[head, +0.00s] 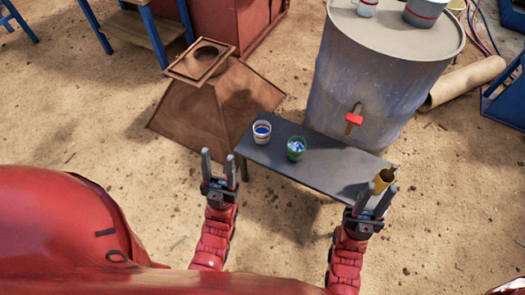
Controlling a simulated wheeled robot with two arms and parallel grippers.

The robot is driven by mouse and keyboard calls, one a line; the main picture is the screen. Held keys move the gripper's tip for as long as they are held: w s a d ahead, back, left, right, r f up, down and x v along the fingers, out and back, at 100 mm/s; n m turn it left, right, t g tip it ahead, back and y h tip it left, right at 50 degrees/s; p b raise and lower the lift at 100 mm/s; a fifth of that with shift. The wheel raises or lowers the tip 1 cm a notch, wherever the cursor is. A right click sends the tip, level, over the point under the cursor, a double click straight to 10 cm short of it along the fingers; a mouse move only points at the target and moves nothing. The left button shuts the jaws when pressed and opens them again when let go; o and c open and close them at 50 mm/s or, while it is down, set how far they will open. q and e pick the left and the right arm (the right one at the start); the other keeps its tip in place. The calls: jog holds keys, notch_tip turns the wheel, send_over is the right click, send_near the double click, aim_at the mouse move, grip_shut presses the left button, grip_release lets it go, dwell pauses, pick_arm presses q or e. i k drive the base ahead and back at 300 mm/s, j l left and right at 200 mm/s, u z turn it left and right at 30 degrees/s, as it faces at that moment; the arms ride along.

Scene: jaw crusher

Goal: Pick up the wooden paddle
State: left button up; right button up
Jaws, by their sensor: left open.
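I cannot clearly make out a wooden paddle. A small brown end (394,170) sticks up at a yellow cup (383,179) on the right end of the dark bench (328,164); I cannot tell if it is the paddle. My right gripper (378,194) is in front of the yellow cup, fingers up and apart, partly covering it. I see nothing clearly held in it. My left gripper (218,168) is open and empty, left of the bench's left end.
A white cup (262,131) and a green cup (296,148), both with blue contents, stand on the bench. A large grey barrel (365,85) with a red-handled tap (354,119) stands behind it. A rusty hopper-shaped piece (190,108) lies at the left. Sandy ground is open around.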

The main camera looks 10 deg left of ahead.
aim_at(393, 168)
jog(key=z, duration=0.95)
